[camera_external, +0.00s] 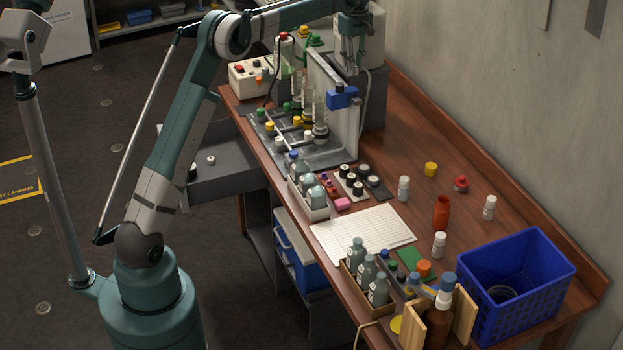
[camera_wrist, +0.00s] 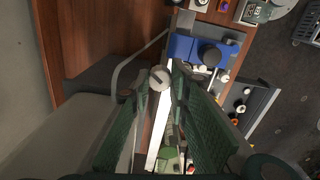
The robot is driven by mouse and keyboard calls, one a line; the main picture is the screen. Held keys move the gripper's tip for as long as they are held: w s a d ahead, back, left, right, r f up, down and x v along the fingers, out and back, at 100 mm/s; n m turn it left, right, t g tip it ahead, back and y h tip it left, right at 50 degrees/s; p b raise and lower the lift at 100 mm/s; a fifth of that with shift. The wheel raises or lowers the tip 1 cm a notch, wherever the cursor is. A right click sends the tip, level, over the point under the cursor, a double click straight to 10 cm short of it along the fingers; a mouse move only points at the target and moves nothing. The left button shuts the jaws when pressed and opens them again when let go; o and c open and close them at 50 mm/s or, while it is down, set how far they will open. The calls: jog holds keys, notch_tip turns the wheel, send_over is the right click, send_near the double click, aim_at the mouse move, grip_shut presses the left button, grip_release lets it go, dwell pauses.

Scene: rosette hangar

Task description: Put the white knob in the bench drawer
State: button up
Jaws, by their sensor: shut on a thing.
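My gripper (camera_external: 351,60) is at the back of the bench, above the upright white panel (camera_external: 322,75) and its blue clamp (camera_external: 342,97). In the wrist view its green fingers (camera_wrist: 159,86) are shut on a round, pale knob (camera_wrist: 159,77). The knob appears over the panel's top edge; I cannot tell whether it touches it. The knob is not clear in the outside view. The grey bench drawer (camera_external: 235,182) stands open at the bench's left side, with a few small items inside. It also shows at the right in the wrist view (camera_wrist: 262,108).
Glass tubes and coloured caps stand on a grey rack base (camera_external: 330,155) beside the panel. A control box (camera_external: 250,80) sits at the back left corner. Bottles, a paper sheet (camera_external: 362,236) and a blue basket (camera_external: 520,285) fill the nearer bench. A wall runs along the right.

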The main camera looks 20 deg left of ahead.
jog(key=a+r+m, duration=0.1)
jog(key=a+r, duration=0.3)
jog(key=a, duration=0.6)
jog(key=n+b, duration=1.1)
jog(key=n, duration=1.1)
send_over(201, 152)
notch_tip(201, 152, down, 45)
jog(key=shift+w, duration=0.15)
jog(key=shift+a, duration=0.1)
jog(key=shift+f+b, duration=0.7)
jog(key=shift+f, duration=2.4)
jog(key=shift+f, duration=0.1)
